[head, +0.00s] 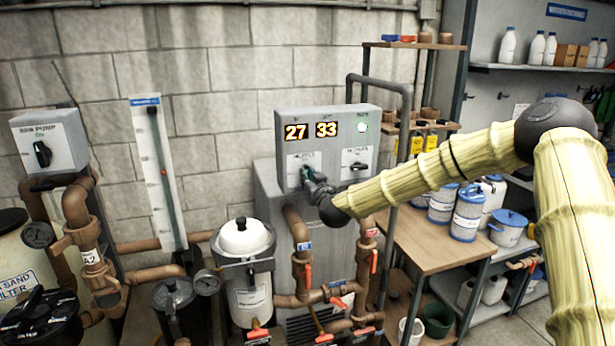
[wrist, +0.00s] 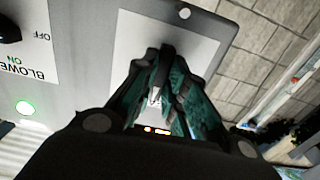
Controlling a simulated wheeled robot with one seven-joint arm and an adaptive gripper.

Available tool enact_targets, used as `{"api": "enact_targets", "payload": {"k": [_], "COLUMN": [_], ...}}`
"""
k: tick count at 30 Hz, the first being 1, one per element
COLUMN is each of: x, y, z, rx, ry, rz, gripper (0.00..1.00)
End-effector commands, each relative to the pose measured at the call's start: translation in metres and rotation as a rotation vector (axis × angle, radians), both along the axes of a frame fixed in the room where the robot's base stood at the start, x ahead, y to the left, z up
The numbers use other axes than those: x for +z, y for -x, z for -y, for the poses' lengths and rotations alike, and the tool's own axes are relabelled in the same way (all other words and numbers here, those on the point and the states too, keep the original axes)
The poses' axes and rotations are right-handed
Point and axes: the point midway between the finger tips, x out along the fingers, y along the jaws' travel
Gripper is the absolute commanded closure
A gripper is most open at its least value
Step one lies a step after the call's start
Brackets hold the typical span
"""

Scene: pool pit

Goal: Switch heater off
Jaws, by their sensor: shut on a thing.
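The grey heater control box (head: 345,117) stands against the block wall, with lit displays reading 27 and 33 and a lit pale green lamp (head: 361,128). My gripper (head: 306,172) is at the left switch plate on its front. In the wrist view, my gripper's (wrist: 167,58) green-padded fingers are closed together over a white plate (wrist: 205,48), shut on the heater knob. The fingers mostly hide the knob, so its setting cannot be read. The black blower knob (head: 358,166) is to the right, and it also shows in the wrist view (wrist: 9,29).
Pipes with orange-handled valves (head: 307,273) and a white canister (head: 245,240) stand below and left. A sand pump switch box (head: 47,142) is at far left. A wooden bench (head: 420,238) with filter cartridges is at right.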

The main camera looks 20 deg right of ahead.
Motion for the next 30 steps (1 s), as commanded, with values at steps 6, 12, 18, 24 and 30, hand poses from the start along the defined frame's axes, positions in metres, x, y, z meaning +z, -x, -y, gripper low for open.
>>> {"api": "enact_targets", "payload": {"k": [6, 12, 18, 24, 30], "x": [0.0019, 0.0004, 0.0001, -0.0001, -0.0008], "y": [-0.0002, -0.0001, -0.0001, -0.0001, 0.0000], "z": [-0.0003, -0.0003, -0.0003, -0.0001, 0.0001], "rx": [0.000, 0.001, 0.000, 0.000, 0.000], "ry": [0.103, 0.273, 0.428, 0.576, 0.718], "rz": [0.004, 0.008, 0.015, 0.019, 0.025], "gripper": [1.00, 1.00, 1.00, 1.00, 1.00]}}
